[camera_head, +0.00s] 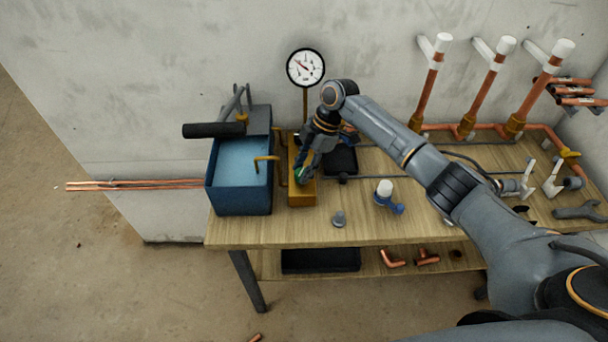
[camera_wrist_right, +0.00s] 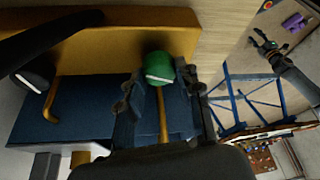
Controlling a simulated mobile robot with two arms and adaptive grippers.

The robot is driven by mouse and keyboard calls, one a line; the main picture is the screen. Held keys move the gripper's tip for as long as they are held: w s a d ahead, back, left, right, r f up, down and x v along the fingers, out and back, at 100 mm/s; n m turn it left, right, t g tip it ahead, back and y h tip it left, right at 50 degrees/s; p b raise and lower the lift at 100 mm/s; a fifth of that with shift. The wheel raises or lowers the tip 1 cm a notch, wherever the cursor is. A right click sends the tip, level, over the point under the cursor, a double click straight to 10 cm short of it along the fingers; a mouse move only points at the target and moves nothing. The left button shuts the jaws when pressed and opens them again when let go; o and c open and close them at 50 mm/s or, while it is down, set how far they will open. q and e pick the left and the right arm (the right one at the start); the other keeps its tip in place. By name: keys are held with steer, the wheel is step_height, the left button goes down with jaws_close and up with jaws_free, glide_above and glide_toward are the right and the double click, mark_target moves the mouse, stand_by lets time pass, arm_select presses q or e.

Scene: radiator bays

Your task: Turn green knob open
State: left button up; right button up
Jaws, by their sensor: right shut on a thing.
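In the right wrist view the green knob (camera_wrist_right: 159,66) lies between the fingertips of my right gripper (camera_wrist_right: 160,82), at the edge of the brass block (camera_wrist_right: 95,45). My right gripper (camera_head: 303,170) is shut on the knob, and its fingers hide part of it.
The blue water tank (camera_head: 240,183) with a pump handle stands left of the block. A pressure gauge (camera_head: 305,67) rises behind. A blue valve (camera_head: 387,193) with a white cap and a small grey fitting (camera_head: 339,218) lie on the wooden bench (camera_head: 370,228). Copper pipes stand at the back right.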

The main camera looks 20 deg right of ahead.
steer(key=n+g+b, duration=0.1)
steer(key=n+b, duration=0.1)
steer(key=n, duration=0.1)
steer(key=shift+w+f+b, duration=0.15)
steer(key=shift+b, duration=0.15)
steer(key=shift+n+g+h+b, duration=0.35)
steer(key=shift+n+b, duration=0.25)
steer(key=shift+n, duration=0.2)
steer(key=o, duration=1.1)
steer(key=shift+o, duration=0.2)
steer(key=shift+r, duration=0.2)
steer(key=v, duration=1.2)
